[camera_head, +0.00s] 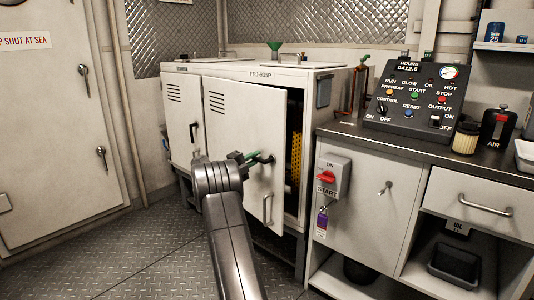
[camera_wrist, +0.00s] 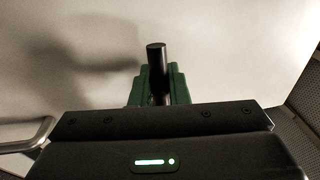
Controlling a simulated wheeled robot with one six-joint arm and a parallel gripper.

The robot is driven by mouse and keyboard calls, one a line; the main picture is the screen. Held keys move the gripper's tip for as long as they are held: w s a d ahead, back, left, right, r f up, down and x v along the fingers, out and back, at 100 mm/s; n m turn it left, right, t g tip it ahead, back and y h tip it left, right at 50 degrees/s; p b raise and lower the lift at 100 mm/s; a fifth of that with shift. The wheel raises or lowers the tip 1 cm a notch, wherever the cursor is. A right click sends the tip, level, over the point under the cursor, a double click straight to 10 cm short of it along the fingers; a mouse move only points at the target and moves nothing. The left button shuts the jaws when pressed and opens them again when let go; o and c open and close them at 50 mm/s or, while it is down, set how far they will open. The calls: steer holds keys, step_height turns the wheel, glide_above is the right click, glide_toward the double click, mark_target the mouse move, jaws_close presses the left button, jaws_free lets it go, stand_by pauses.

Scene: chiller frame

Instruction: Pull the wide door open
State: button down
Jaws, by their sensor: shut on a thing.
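The wide door (camera_head: 238,115) is the large pale panel on the front of the white cabinet. It stands ajar, with a dark gap along its right edge. My gripper (camera_head: 257,158) is at the right part of this door. Its green fingers are shut on a dark handle (camera_head: 268,160). In the wrist view my gripper (camera_wrist: 157,92) has its fingers on both sides of the black handle bar (camera_wrist: 156,58), against the pale door face (camera_wrist: 230,50). A silver pull (camera_head: 267,209) sits lower on the door. The handle's base is mostly hidden by my fingers.
A yellow part (camera_head: 296,150) shows inside the gap. A narrower door (camera_head: 183,120) is to the left. The counter (camera_head: 350,132) with a control panel (camera_head: 412,95) stands close on the right. The tread-plate floor (camera_head: 150,250) is clear at the left.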

steer(key=s+a, duration=0.7)
steer(key=a, duration=0.4)
steer(key=shift+a+m, duration=0.2)
steer(key=shift+m, duration=0.1)
steer(key=shift+f, duration=0.1)
steer(key=c, duration=1.4)
jaws_free()
steer(key=shift+c, duration=0.2)
steer(key=p+v, duration=0.3)
steer(key=v, duration=1)
steer(key=shift+a, duration=0.4)
steer(key=shift+s, duration=0.1)
